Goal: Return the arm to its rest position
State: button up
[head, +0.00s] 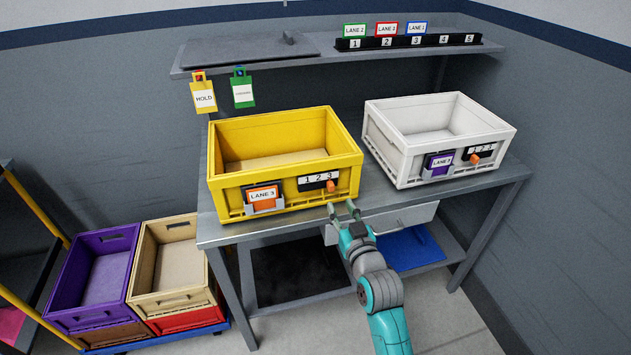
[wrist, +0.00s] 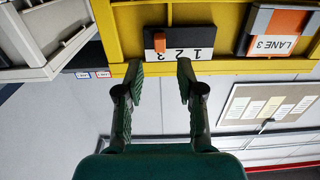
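My arm is teal and grey and reaches up from the bottom right of the head view. My gripper (head: 344,211) is at the front edge of the workbench, just below the yellow crate's front right corner. In the wrist view my gripper (wrist: 160,78) has its two fingers apart with nothing between them. Beyond the fingertips is the yellow crate (wrist: 215,68) with a 1 2 3 strip (wrist: 180,43) and an orange slider on it. The wrist picture shows the crate upside down. Whether the fingertips touch the crate is hard to tell.
The yellow crate (head: 232,190) and white crate (head: 400,163) stand on the workbench (head: 375,188). A shelf (head: 338,58) with lane cards is above. A drawer (head: 397,219) and blue item (head: 408,248) are below. Purple (head: 75,280) and tan crates (head: 140,268) stand lower left. Floor shows at bottom right.

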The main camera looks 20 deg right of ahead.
jog(key=s+a+f+g, duration=0.1)
jog(key=s+f, duration=0.5)
jog(key=s, duration=0.7)
jog(key=s+a+f+g, duration=0.1)
jog(key=s+f, duration=0.5)
jog(key=s, duration=0.7)
jog(key=s+r, duration=0.2)
jog(key=s, duration=1)
jog(key=s+a+r+g, duration=0.1)
jog(key=s+r, duration=0.2)
jog(key=s, duration=0.9)
